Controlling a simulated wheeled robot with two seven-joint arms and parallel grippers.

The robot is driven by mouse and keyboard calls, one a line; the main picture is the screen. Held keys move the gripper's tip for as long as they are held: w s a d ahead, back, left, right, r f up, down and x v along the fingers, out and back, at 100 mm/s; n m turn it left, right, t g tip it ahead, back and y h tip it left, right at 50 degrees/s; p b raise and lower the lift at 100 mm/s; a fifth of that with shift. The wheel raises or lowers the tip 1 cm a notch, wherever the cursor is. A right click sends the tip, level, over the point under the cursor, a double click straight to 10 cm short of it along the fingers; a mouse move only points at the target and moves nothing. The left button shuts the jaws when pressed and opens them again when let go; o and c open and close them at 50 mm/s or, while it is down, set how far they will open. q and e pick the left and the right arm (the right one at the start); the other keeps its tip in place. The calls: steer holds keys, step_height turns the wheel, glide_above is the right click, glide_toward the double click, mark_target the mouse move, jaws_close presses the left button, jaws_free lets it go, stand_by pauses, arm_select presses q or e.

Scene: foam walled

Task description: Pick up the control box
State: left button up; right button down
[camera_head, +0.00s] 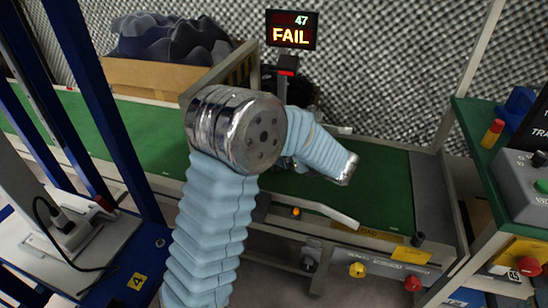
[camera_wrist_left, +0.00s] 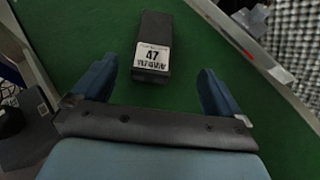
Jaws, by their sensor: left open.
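A black box (camera_wrist_left: 152,30) with a white label reading 47 lies on the green conveyor belt (camera_wrist_left: 255,120) in the left wrist view. My left gripper (camera_wrist_left: 156,68) is open, with one blue finger on each side of the box's near end. Gaps show between the box and both fingers, and its far part extends beyond the fingertips. I cannot tell the gripper's height above the belt. In the head view my sleeved left arm reaches over the belt (camera_head: 384,190); the box and the left fingers are hidden there. My right gripper is in neither view.
A display (camera_head: 291,30) reading 47 FAIL stands behind the belt. A cardboard bin (camera_head: 150,80) with dark foam is at the back left. A blue frame (camera_head: 100,110) stands left; a green-topped bench (camera_head: 478,150) with a button panel (camera_head: 525,190) stands right.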

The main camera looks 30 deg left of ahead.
arm_select(q)
steer(key=x, duration=0.7)
steer(key=shift+a, duration=0.1)
steer(key=x, duration=0.5)
steer(key=shift+s+a+f+b, duration=0.15)
steer(key=shift+s+a+b, duration=0.15)
steer(key=shift+s+b, duration=0.05)
steer(key=c, duration=1.4)
